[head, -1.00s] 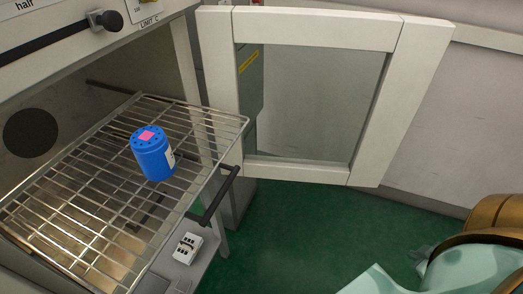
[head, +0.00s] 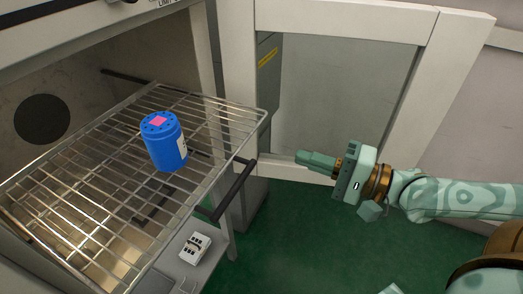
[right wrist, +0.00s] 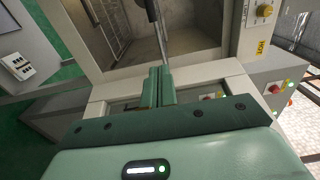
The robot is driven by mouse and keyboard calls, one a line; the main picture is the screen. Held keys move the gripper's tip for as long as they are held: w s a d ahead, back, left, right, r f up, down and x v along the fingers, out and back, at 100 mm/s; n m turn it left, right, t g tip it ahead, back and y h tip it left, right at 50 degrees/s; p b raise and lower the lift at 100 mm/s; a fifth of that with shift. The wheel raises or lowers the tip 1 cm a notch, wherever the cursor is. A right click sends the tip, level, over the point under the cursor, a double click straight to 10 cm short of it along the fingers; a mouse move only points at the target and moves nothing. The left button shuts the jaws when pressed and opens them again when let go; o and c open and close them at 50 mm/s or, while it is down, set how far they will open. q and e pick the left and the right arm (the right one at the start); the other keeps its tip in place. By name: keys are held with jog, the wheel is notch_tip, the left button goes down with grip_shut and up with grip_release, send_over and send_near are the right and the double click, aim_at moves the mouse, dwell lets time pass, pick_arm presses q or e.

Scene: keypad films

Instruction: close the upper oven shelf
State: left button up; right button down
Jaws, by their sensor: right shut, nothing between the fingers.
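The upper oven shelf (head: 215,117) is a wire rack sticking well out of the oven's open front. A blue canister (head: 166,146) with a pink patch on top stands on the rack. My right gripper (head: 303,158) is shut and empty, to the right of the handle and apart from it, pointing left toward the shelf. Its shut fingers also show in the right wrist view (right wrist: 158,75), with a dark rod beyond them that I cannot name surely. My left gripper is not in view.
The oven door (head: 345,20), a pale frame with a window, stands swung open at the right, behind my right gripper. A small white block with dark marks (head: 194,248) sits on a ledge below the shelf. Green floor (head: 285,230) is clear in front.

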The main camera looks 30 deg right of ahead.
jog(key=p, duration=0.6)
send_near(214, 128)
jog(key=shift+s+d+f, duration=0.3)
jog(key=shift+s+d, duration=0.1)
jog(key=shift+s, duration=0.05)
jog(key=shift+w+a+r+p, duration=0.2)
jog(key=shift+w+a+p, duration=0.2)
jog(key=shift+w, duration=0.15)
jog(key=p+x, duration=0.2)
jog(key=x, duration=0.7)
jog(key=shift+w+a, duration=0.3)
jog(key=b+x, duration=0.3)
jog(key=x, duration=1.1)
jog(key=shift+f, duration=0.2)
jog(key=shift+s+d, duration=0.1)
